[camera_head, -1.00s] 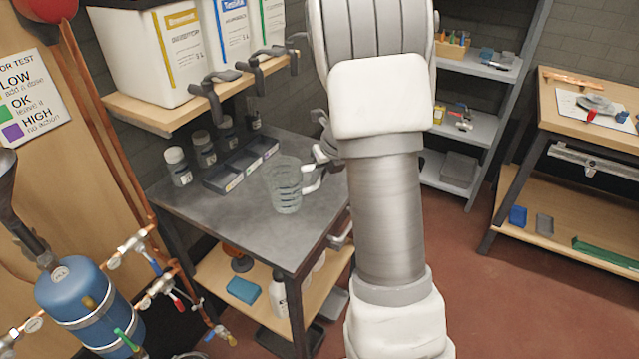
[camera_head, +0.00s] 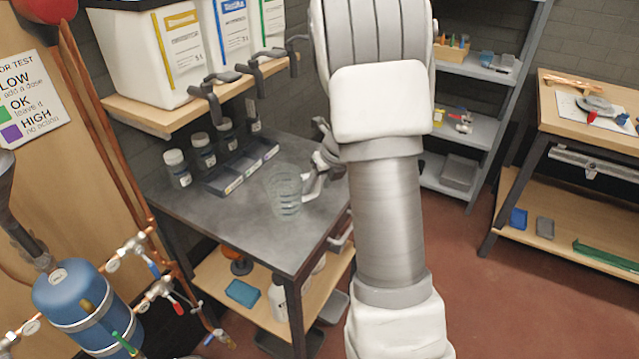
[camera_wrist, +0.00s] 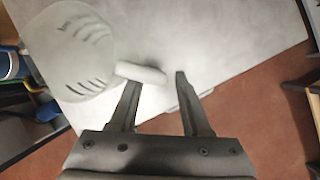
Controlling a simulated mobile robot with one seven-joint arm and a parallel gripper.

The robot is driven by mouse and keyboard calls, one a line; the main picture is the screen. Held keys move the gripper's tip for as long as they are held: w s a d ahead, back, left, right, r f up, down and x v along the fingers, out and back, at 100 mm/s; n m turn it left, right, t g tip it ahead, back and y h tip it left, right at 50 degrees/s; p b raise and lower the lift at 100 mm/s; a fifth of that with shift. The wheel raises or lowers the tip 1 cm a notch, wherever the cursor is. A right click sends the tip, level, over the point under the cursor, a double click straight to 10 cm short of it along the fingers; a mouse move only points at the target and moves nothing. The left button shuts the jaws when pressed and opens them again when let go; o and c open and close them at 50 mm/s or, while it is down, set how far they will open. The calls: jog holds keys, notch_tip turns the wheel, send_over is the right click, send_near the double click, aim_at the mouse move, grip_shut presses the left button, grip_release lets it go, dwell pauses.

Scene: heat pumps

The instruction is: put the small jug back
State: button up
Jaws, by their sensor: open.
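The small jug (camera_head: 285,196), clear with dark graduation marks, stands upright on the grey bench top (camera_head: 240,232), near its right side. In the wrist view the jug (camera_wrist: 72,50) is at the upper left, seen from above, with its pale handle (camera_wrist: 140,72) pointing right. My gripper (camera_wrist: 156,80) is open. The handle's end lies just at or between its fingertips; I cannot tell whether they touch it. In the head view the gripper (camera_head: 316,180) is right of the jug, partly hidden by my arm.
A dark divided tray (camera_head: 240,168) and several lidded bottles (camera_head: 178,168) stand behind the jug. Hooks (camera_head: 208,88) hang from the wooden shelf (camera_head: 140,112) with large white bins above. The bench's front left area is clear. Another workbench (camera_head: 575,100) is at the right.

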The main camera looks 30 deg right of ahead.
jog(key=s+a+r+n+p, duration=0.1)
jog(key=s+a+r+n, duration=0.2)
jog(key=r, duration=0.5)
jog(key=s+a+r+n+p, duration=0.2)
jog(key=s+r+n, duration=0.25)
jog(key=r, duration=0.35)
jog(key=s+a+r+n, duration=0.2)
jog(key=s+n, duration=0.4)
jog(key=n, duration=0.3)
jog(key=s+a+r+n, duration=0.2)
jog(key=s+a+n, duration=0.3)
jog(key=n, duration=0.5)
jog(key=s+a+r+n+t+h, duration=0.1)
jog(key=s+a+n, duration=0.3)
jog(key=s+n, duration=0.4)
jog(key=shift+s+a+r+n, duration=0.25)
jog(key=shift+r+n, duration=0.25)
jog(key=shift+n, duration=0.25)
